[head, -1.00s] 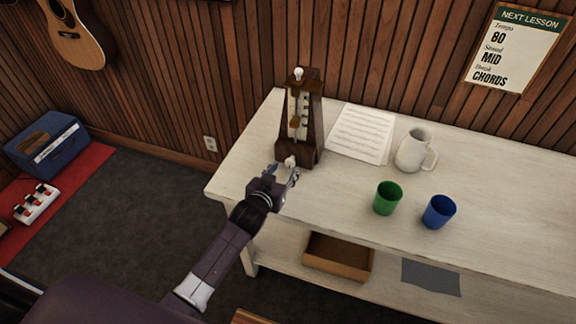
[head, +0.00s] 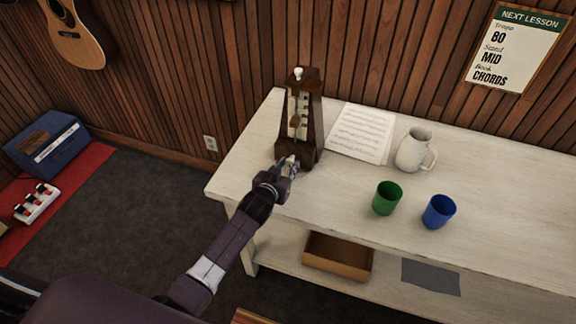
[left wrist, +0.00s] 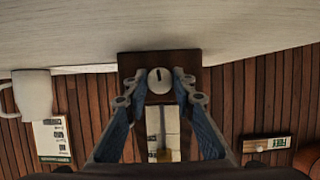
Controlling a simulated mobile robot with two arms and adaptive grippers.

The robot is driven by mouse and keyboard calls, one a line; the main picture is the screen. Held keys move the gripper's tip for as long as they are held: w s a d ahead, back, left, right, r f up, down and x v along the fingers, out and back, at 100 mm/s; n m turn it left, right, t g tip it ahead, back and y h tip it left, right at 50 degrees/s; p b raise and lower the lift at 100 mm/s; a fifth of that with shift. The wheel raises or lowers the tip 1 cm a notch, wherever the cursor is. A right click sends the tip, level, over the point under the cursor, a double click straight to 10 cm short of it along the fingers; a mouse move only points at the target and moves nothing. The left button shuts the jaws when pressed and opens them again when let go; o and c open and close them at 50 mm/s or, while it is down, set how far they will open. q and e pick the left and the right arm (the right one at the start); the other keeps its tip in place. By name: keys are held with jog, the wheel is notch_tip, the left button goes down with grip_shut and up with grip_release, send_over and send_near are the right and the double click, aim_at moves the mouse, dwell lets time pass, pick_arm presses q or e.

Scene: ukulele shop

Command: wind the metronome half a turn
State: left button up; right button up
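The metronome (head: 309,132) stands upright at the table's left end, a dark wooden pyramid with a pale scale face and a pendulum. A white knob sits on its top. A second, white winding knob (left wrist: 159,80) with a dark slot is low on its front; the slot looks upright in the left wrist view. My left gripper (head: 287,163) is at that low knob. In the left wrist view its fingertips (left wrist: 160,78) are on either side of the knob, apparently with a narrow gap. The head view partly hides the knob. My right gripper is not in view.
On the white table (head: 500,190) are a music sheet (head: 362,133), a white pitcher (head: 412,150), a green cup (head: 387,199) and a blue cup (head: 438,212). An open brown box (head: 338,258) is on the lower shelf. The table front beside my gripper is clear.

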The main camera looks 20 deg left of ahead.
pick_arm(q)
grip_shut()
jog(key=shift+m+y+b, duration=0.3)
jog(key=shift+m, duration=0.2)
jog(key=o, duration=0.9)
grip_release()
jog(key=v, duration=1.2)
